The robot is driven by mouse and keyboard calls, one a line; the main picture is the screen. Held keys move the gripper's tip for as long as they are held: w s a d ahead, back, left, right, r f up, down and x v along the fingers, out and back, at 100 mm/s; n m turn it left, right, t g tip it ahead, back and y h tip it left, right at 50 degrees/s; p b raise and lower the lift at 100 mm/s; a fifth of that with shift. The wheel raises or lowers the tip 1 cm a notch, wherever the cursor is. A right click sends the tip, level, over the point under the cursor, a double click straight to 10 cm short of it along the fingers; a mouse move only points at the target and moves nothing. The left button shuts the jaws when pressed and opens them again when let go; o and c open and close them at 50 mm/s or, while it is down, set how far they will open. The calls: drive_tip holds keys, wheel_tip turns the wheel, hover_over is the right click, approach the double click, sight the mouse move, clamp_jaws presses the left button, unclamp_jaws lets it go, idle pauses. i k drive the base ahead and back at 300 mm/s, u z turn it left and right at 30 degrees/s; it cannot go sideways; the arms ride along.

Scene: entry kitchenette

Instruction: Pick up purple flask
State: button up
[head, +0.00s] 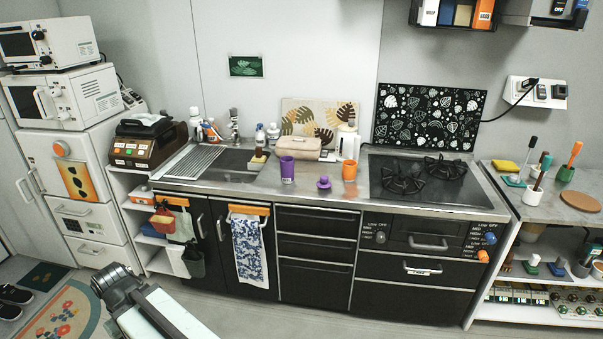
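A small purple item (323,183), wide at the bottom and narrow at the top like a squat flask, stands on the steel counter (258,187) between the sink and the stove. A taller purple cup-like container (287,169) stands to its left and slightly farther back. Both look upright and apart from each other. Part of my arm shows at the bottom left, over the floor and well away from the counter. No gripper fingers can be made out, and nothing is seen held.
An orange cup (350,170) stands right of the small purple item. Behind are a beige case (299,146) and a white bottle-like container. The black stove (418,178) is to the right, the sink (228,164) to the left. The floor before the drawers is clear.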

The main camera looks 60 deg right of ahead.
sight(287, 170)
drive_tip(key=z, duration=0.5)
drive_tip(key=i, duration=1.45)
drive_tip(key=u, duration=0.6)
